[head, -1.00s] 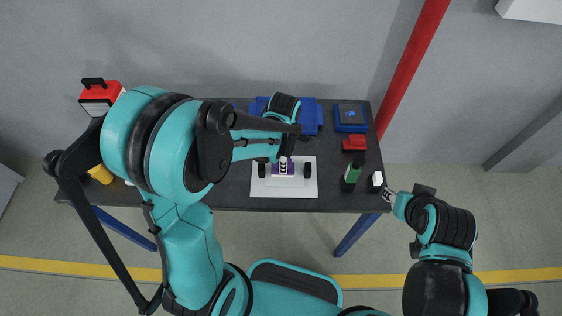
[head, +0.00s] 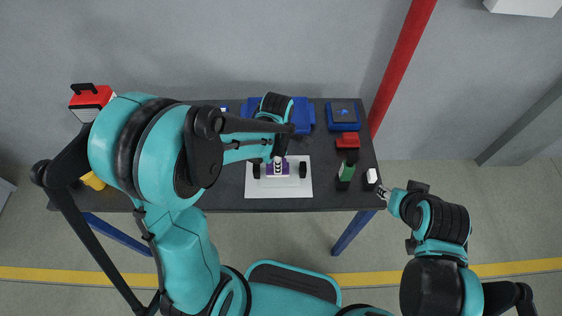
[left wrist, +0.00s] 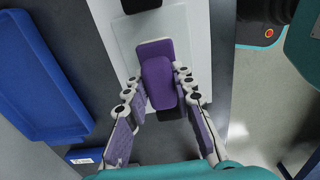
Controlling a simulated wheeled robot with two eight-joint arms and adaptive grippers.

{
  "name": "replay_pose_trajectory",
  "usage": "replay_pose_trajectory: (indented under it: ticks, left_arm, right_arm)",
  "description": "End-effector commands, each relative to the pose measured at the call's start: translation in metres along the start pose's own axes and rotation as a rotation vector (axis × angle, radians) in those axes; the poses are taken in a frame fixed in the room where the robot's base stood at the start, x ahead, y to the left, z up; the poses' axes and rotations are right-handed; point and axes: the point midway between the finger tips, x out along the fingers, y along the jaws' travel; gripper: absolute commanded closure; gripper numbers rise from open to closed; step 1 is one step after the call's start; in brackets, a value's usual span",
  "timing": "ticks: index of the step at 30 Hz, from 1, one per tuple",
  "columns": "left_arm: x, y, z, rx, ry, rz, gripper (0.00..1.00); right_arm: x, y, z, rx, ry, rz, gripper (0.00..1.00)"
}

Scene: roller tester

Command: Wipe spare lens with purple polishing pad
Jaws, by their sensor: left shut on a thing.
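A purple polishing pad (left wrist: 160,82) is between the fingers of my left gripper (left wrist: 160,108) in the left wrist view. The gripper is shut on it. Under and just beyond the pad lies a flat purple piece (left wrist: 156,48); I cannot tell whether the two touch. In the head view, purple (head: 277,169) shows below my left gripper (head: 279,160), over a white plate (head: 260,190). A pale translucent sheet (left wrist: 126,45) on the plate may be the spare lens, but I cannot tell. My right gripper (head: 383,193) is beside the table's right edge, its jaw state unclear.
Black rollers stand left (head: 256,172) and right (head: 302,170) on the plate. A green-and-black item (head: 346,172), a small white-topped item (head: 371,176), a red block (head: 347,141) and a blue tray (head: 343,125) are at the right. A blue case (head: 308,115) is behind.

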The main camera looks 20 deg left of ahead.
Motion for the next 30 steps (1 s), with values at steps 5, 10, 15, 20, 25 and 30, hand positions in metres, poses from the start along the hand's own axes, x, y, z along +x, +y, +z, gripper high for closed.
replay_pose_trajectory:
  ticks: [5,10,15,20,25,30]
  left_arm:
    - [-0.001,0.0,-0.011,-0.003,0.001,0.0,1.0]
    - [-0.001,0.0,-0.01,0.0,0.001,0.0,1.0]
    - [0.002,0.0,-0.001,0.001,0.001,0.0,1.0]
    - [0.002,0.0,0.005,0.0,-0.001,0.0,1.0]
    - [0.001,0.0,0.013,0.002,-0.002,0.0,1.0]
    - [0.0,0.0,0.02,0.001,-0.002,0.0,1.0]
  right_arm:
    - [0.0,0.0,0.0,0.0,0.0,0.0,0.6]
    - [0.0,0.0,0.0,0.0,0.0,0.0,0.6]
    - [0.003,0.0,0.002,0.0,0.0,0.0,0.6]
    - [0.003,0.0,0.002,0.0,0.0,0.0,0.6]
    - [0.003,0.0,0.002,0.0,0.0,0.0,0.6]
    - [0.003,0.0,0.002,0.0,0.0,0.0,0.6]
